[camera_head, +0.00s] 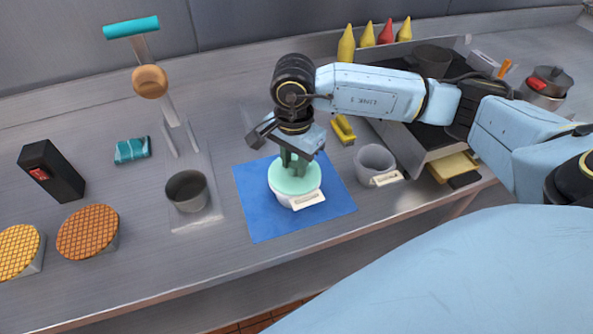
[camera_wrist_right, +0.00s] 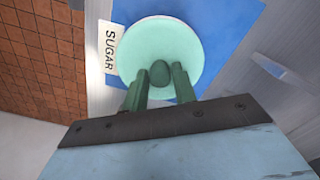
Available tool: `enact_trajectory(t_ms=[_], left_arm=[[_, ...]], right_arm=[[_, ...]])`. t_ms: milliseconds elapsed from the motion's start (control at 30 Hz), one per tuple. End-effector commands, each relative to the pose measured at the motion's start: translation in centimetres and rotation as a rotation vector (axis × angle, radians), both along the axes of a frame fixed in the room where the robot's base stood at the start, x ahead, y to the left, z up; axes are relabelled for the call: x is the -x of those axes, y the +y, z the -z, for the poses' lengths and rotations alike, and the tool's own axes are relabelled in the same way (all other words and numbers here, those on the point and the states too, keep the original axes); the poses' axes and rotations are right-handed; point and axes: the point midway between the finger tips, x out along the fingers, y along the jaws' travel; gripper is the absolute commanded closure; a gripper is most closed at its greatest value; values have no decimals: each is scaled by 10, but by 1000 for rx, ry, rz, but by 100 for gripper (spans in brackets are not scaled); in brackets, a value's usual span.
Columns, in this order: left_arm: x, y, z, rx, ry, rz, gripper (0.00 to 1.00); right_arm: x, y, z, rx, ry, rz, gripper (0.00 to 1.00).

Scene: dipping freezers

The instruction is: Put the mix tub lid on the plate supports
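A mint-green round lid (camera_head: 295,177) with a darker green knob (camera_wrist_right: 160,72) sits on a white tub (camera_head: 298,200) on the blue mat. In the right wrist view the lid (camera_wrist_right: 150,48) covers the tub, and a tag beside it reads SUGAR (camera_wrist_right: 108,50). No label reading "mix" is legible. My right gripper (camera_head: 293,160) points down over the lid. In the wrist view its green fingers (camera_wrist_right: 159,85) stand apart on either side of the knob; contact cannot be told. I cannot identify the plate supports with certainty. My left gripper is not in view.
A grey tub (camera_head: 375,160) stands right of the blue mat (camera_head: 257,222). A metal stand (camera_head: 172,110) with a dark cup (camera_head: 187,190) is to the left. Waffle-topped round pieces (camera_head: 88,231) and a black box (camera_head: 50,171) stand further left. Yellow and red bottles (camera_head: 386,32) stand behind.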

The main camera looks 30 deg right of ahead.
Motion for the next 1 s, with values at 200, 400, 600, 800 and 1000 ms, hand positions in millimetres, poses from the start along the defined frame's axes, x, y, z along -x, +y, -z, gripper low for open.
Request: enact_trajectory(t_ms=[200, 400, 600, 800, 1000], left_arm=[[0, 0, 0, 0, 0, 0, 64], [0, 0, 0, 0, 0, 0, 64], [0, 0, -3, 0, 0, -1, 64], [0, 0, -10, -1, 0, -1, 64], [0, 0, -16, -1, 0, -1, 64]], right_arm=[[0, 0, 0, 0, 0, 0, 78], [0, 0, 0, 0, 0, 0, 100], [0, 0, -4, 0, 0, 0, 100], [0, 0, -17, 1, 0, 0, 100], [0, 0, -29, 0, 1, 0, 100]])
